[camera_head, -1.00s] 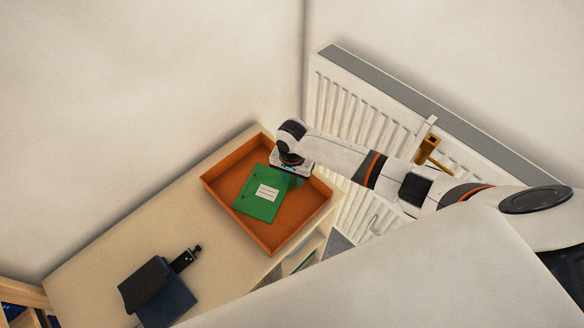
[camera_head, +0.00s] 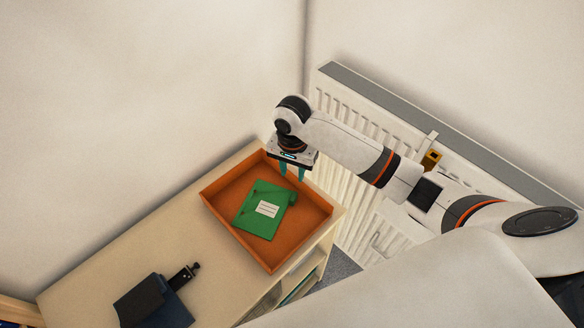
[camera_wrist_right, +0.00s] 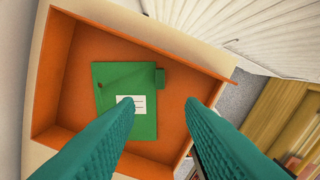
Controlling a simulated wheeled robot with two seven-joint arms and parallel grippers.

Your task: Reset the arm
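My right arm reaches in from the right in the head view. Its gripper (camera_head: 292,171) points down above the far right part of an orange tray (camera_head: 217,212). The two teal fingers are apart with nothing between them. In the right wrist view the open fingers (camera_wrist_right: 160,102) frame the tray (camera_wrist_right: 57,85) from above. A green folder with a white label (camera_head: 263,208) lies flat in the tray, and it also shows in the right wrist view (camera_wrist_right: 140,75). The gripper is clear of it. My left gripper is not in view.
The tray stands on a pale wooden cabinet (camera_head: 120,255) against the wall. A dark blue object with a black clip-like part (camera_head: 160,300) lies at its near left. A white radiator (camera_head: 345,115) with a brass-coloured fitting (camera_head: 431,160) is behind my right arm.

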